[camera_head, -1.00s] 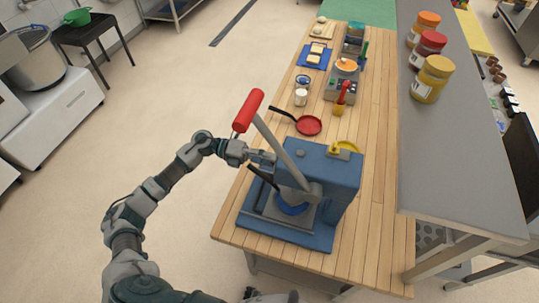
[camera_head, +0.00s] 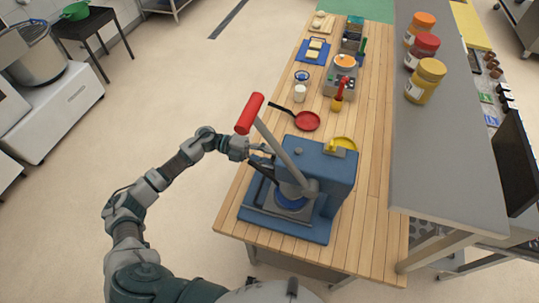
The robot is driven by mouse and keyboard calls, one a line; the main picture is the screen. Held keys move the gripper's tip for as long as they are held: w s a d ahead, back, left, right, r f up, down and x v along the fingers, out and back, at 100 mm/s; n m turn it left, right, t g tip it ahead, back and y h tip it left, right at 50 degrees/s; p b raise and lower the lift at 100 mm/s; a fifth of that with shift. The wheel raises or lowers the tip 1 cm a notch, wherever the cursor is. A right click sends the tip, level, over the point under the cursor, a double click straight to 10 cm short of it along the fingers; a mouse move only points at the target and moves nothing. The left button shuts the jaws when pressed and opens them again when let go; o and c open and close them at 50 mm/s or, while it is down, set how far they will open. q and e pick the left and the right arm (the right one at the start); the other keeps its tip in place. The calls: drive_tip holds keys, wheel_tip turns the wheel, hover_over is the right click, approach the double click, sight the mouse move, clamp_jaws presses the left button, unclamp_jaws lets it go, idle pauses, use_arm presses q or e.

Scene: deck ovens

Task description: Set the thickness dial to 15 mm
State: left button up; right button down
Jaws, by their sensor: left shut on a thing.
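A blue press (camera_head: 325,170) stands on the near part of the wooden table. It has a long grey lever (camera_head: 275,145) with a red grip (camera_head: 249,113), tilted up to the left. A yellow round dial (camera_head: 345,143) sits on top at the back right; its marks are too small to read. A black handle (camera_head: 262,170) sticks out at the press's left. My left gripper (camera_head: 266,151) is at the press's left side, beside the lever and apart from the yellow dial. It is shut, seemingly on the black handle; its fingertips are partly hidden. My right gripper is out of view.
A red pan (camera_head: 307,121) lies behind the press on the wooden table (camera_head: 376,185). A white cup (camera_head: 300,92), a grey container (camera_head: 340,88) and a blue board (camera_head: 312,51) stand farther back. A raised grey shelf (camera_head: 436,150) with several jars runs along the right.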

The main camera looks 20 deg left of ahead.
use_arm(q)
drive_tip(key=shift+w+a+f, duration=0.1)
drive_tip(key=shift+f, duration=0.05)
drive_tip(key=o, duration=1.1)
drive_tip(key=shift+o, duration=0.2)
drive_tip(key=shift+w+a, duration=0.15)
drive_tip(key=a, duration=1.2)
drive_tip(key=shift+a, duration=0.15)
drive_tip(key=shift+r, duration=0.2)
